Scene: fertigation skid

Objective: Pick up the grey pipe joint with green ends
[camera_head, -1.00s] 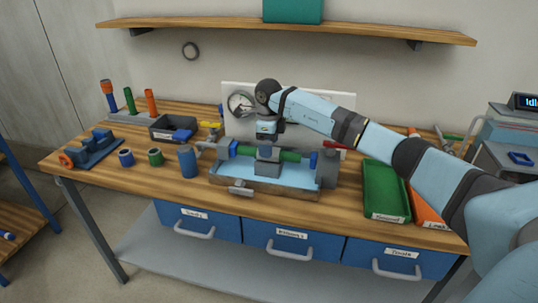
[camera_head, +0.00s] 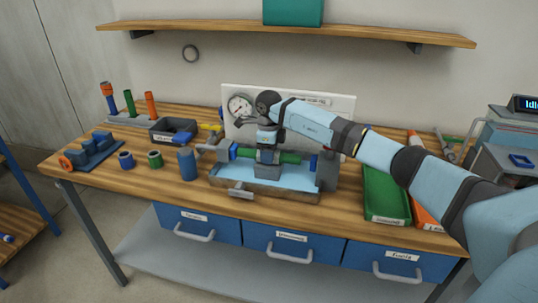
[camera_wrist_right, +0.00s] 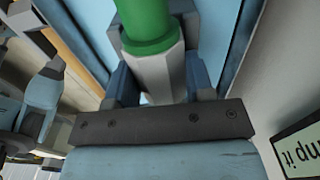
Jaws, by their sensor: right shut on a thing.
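The pipe joint has a grey body (camera_wrist_right: 155,75) and green ends (camera_head: 288,157). It lies level in line with blue fittings above a shallow blue tray (camera_head: 296,178) on the bench. My right gripper (camera_head: 267,156) comes down from above and is shut on its grey middle, which it largely hides in the head view. In the wrist view the fingers of my right gripper (camera_wrist_right: 160,82) sit on either side of the grey body, with one green end (camera_wrist_right: 148,25) beyond. My left gripper is not in view.
A pressure gauge (camera_head: 240,107) on a white panel stands close behind. A blue bottle (camera_head: 187,164) and small blue and green rings stand to the left. Green (camera_head: 386,196) and orange trays lie to the right. A wooden shelf (camera_head: 350,34) hangs above.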

